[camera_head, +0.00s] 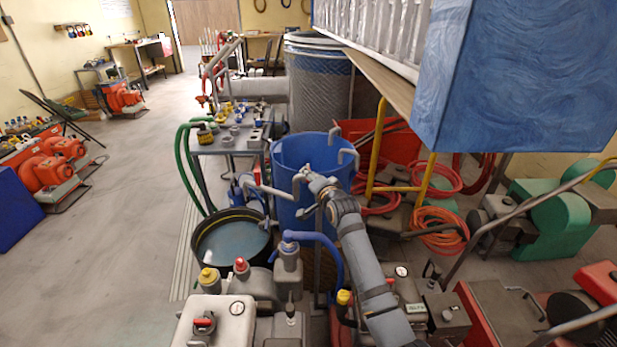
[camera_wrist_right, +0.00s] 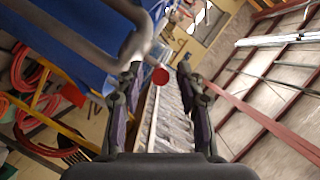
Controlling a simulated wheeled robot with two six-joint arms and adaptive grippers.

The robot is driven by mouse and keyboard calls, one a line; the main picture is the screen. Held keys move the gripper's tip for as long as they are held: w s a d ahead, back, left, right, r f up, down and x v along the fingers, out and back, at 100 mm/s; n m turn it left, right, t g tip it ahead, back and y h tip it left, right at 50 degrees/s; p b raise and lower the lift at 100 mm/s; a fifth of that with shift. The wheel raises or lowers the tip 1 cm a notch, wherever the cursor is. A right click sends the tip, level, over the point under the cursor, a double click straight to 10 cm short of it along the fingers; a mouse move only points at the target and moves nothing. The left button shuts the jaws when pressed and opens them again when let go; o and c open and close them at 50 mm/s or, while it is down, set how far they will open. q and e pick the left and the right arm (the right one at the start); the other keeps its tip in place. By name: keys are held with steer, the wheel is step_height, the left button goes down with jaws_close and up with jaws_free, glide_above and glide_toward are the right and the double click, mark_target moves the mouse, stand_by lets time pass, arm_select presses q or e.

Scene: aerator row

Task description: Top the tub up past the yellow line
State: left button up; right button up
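The round black tub (camera_head: 262,222) stands on the floor left of centre in the head view, with blue-grey water (camera_head: 232,243) inside. A thin yellow line runs around its inner wall near the rim, above the water. A blue barrel (camera_head: 284,207) stands behind and right of the tub, with grey bent pipes at its rim. My right gripper (camera_head: 312,180) is in front of the barrel. In the right wrist view my right gripper (camera_wrist_right: 158,72) has its fingers apart. A red round end (camera_wrist_right: 160,75) shows between them; I cannot tell how far off. My left gripper is not in view.
A machine with a white tank (camera_head: 215,318), capped fittings and a blue hose (camera_head: 318,237) fills the near foreground. A bench with fittings (camera_head: 232,138) and green hoses stands behind the tub. A large blue block (camera_head: 520,75) overhangs at upper right.

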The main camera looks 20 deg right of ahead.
steer(key=shift+x, duration=0.95)
steer(key=shift+c, duration=0.4)
jaws_close()
